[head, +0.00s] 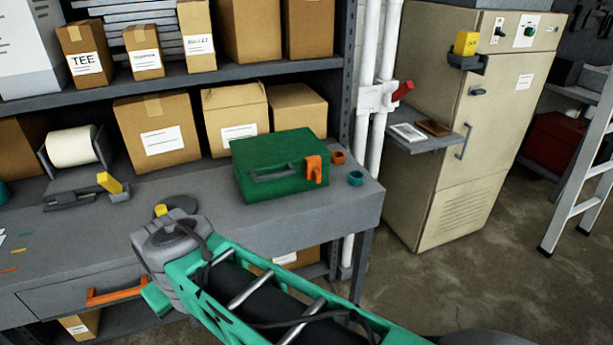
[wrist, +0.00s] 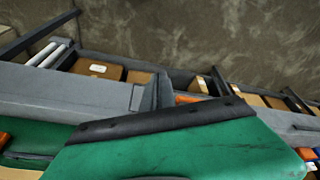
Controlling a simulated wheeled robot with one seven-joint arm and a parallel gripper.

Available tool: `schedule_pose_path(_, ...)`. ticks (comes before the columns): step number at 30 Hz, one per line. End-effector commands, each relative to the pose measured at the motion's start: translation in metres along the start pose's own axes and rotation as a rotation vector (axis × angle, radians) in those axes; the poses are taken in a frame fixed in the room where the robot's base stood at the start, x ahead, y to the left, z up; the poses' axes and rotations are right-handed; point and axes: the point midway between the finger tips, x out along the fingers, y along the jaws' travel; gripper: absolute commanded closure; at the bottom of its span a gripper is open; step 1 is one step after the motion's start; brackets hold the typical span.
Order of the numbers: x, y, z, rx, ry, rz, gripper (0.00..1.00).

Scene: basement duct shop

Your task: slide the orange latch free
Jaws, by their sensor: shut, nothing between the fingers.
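A green case (head: 268,170) with a dark front handle lies closed on the grey workbench. An orange latch (head: 314,169) sits at its front right corner, lapping over the lid edge. My gripper (head: 157,299) is low in front of the bench, left of the case and well apart from the latch. It is shut and looks empty; its fingers show poorly. In the wrist view, a large green part with a black edge, likely mine, fills the lower middle. Part of the green case (wrist: 42,133) and an orange bit, probably the latch (wrist: 4,138), show at the left edge.
Orange and teal rings (head: 356,178) lie right of the case. Cardboard boxes (head: 157,130) stand behind it. An orange drawer handle (head: 115,296) is left of my gripper. White pipes (head: 366,120) and a beige cabinet (head: 450,150) stand right.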

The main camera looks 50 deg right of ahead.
Motion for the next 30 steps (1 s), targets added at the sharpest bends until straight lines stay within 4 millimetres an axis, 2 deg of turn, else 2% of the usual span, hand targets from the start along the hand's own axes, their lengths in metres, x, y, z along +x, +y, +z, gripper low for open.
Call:
schedule_pose_path(2,-0.004,0.048,-0.040,0.070,0.028,0.091,1.00)
schedule_pose_path(3,-0.009,0.081,-0.060,0.113,0.038,0.152,1.00)
schedule_pose_path(5,-0.018,0.138,-0.086,0.185,0.048,0.251,1.00)
schedule_pose_path(6,-0.024,0.176,-0.098,0.232,0.047,0.316,1.00)
schedule_pose_path(9,-0.041,0.261,-0.110,0.349,0.031,0.459,1.00)
schedule_pose_path(12,-0.055,0.320,-0.105,0.437,0.004,0.557,1.00)
schedule_pose_path(15,-0.063,0.348,-0.099,0.485,-0.013,0.607,1.00)
schedule_pose_path(17,-0.066,0.354,-0.098,0.496,-0.017,0.618,1.00)
schedule_pose_path(26,-0.067,0.355,-0.098,0.497,-0.016,0.620,1.00)
schedule_pose_path(30,-0.056,0.362,-0.095,0.498,-0.017,0.621,1.00)
